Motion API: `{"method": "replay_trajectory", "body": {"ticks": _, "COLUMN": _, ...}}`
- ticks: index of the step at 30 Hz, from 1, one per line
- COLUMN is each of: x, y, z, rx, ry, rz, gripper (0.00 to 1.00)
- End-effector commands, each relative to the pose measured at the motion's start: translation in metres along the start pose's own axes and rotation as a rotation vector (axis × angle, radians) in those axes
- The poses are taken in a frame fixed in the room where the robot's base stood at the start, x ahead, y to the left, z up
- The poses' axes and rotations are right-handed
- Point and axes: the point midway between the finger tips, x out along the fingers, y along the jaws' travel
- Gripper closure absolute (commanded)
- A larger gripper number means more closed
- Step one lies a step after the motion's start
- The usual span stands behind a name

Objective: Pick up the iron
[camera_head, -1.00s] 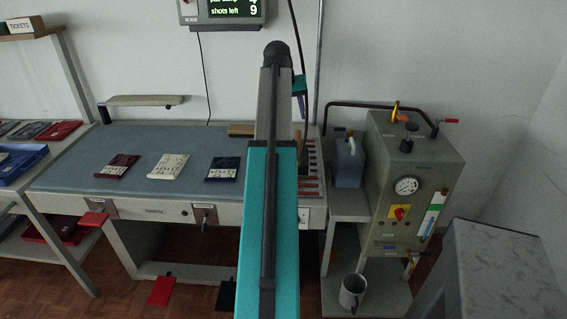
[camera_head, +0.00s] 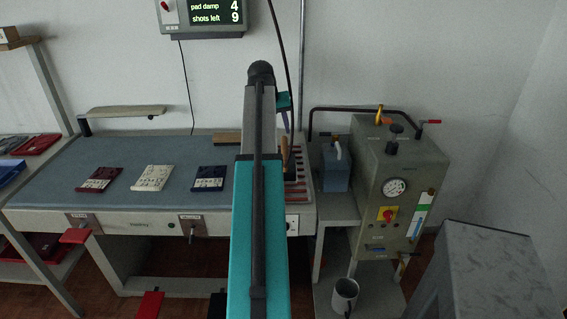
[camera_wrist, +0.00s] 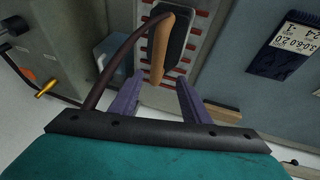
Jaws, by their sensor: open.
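The iron shows in the wrist view as a dark body (camera_wrist: 179,43) with a wooden handle (camera_wrist: 160,50) and a dark cord. It sits on a rest with red strips (camera_wrist: 198,38). In the head view only its wooden handle (camera_head: 284,150) shows beside my arm, which hides most of the rest. My gripper (camera_wrist: 157,92) has two purple fingers, spread apart with nothing between them. The handle's near end lies just beyond the fingertips, apparently not touched. In the head view my gripper (camera_head: 285,107) is partly hidden behind my arm.
The blue pressing table (camera_head: 130,160) holds dark red, white and navy fabric pieces. A grey steam unit (camera_head: 395,180), a blue jug (camera_head: 335,168) and a mug (camera_head: 344,295) stand to the right. A wooden block (camera_head: 228,137) lies at the table's back.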

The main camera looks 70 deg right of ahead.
Motion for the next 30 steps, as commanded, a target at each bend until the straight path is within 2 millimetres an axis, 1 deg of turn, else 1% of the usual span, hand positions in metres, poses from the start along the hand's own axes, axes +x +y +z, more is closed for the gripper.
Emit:
{"method": "replay_trajectory", "body": {"ticks": 1, "x": 0.006, "y": 0.0, "z": 0.0, "rx": 0.0, "ry": -0.003, "rz": 0.0, "gripper": 0.57}}
{"method": "replay_trajectory", "body": {"ticks": 6, "x": 0.026, "y": 0.0, "z": 0.0, "rx": -0.001, "ry": -0.002, "rz": 0.0, "gripper": 0.57}}
{"method": "replay_trajectory", "body": {"ticks": 13, "x": 0.05, "y": -0.001, "z": 0.0, "rx": -0.001, "ry": -0.001, "rz": -0.001, "gripper": 0.57}}
{"method": "replay_trajectory", "body": {"ticks": 18, "x": 0.056, "y": -0.001, "z": 0.0, "rx": -0.001, "ry": 0.0, "rz": -0.001, "gripper": 0.57}}
{"method": "replay_trajectory", "body": {"ticks": 30, "x": 0.058, "y": -0.001, "z": -0.001, "rx": -0.002, "ry": 0.0, "rz": -0.001, "gripper": 0.57}}
